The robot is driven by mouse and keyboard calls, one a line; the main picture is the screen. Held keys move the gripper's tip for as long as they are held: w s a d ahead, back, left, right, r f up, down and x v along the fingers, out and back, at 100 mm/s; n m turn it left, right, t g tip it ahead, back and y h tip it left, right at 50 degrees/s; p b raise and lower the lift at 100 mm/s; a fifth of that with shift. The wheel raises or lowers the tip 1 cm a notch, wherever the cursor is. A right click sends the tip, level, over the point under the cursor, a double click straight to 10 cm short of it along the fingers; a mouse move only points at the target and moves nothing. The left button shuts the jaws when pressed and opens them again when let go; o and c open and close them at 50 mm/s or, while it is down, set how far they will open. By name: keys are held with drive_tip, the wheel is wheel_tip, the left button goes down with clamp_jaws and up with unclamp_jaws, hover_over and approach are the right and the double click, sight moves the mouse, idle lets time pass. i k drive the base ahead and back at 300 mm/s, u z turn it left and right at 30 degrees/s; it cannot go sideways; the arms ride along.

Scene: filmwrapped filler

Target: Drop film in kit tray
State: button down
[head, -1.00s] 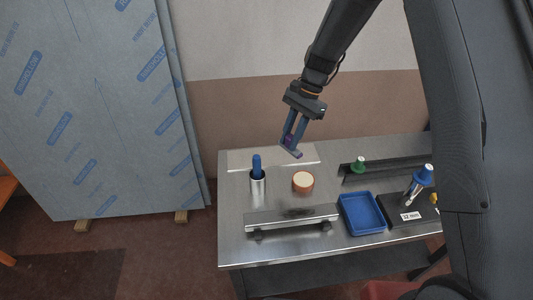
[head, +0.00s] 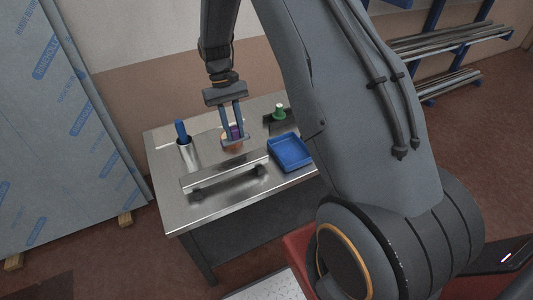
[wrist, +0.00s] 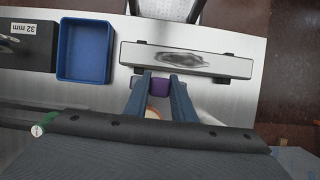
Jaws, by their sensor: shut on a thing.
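My gripper (head: 235,138) is low over the table's middle, its fingers shut on a small purple piece, probably the film (wrist: 161,88). The purple piece shows between the fingers in the wrist view, apart from the tray. The blue kit tray (head: 290,153) lies on the table to the right of my gripper in the head view. In the wrist view the tray (wrist: 84,52) is at upper left and looks empty. Whether the purple piece touches anything below is not clear.
A round tan-topped piece (wrist: 152,113) is partly hidden by my fingers. A metal bar on dark feet (head: 225,174) lies in front. A metal cup with a blue-handled tool (head: 187,150) stands left. A green knob (head: 279,111) is behind the tray. A dark block marked 32 mm (wrist: 28,45) adjoins the tray.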

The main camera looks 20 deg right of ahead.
sight(294, 152)
drive_tip(key=u, duration=0.45)
drive_tip(key=k, duration=1)
drive_tip(key=z, duration=1.4)
drive_tip(key=i, duration=1)
drive_tip(key=z, duration=0.05)
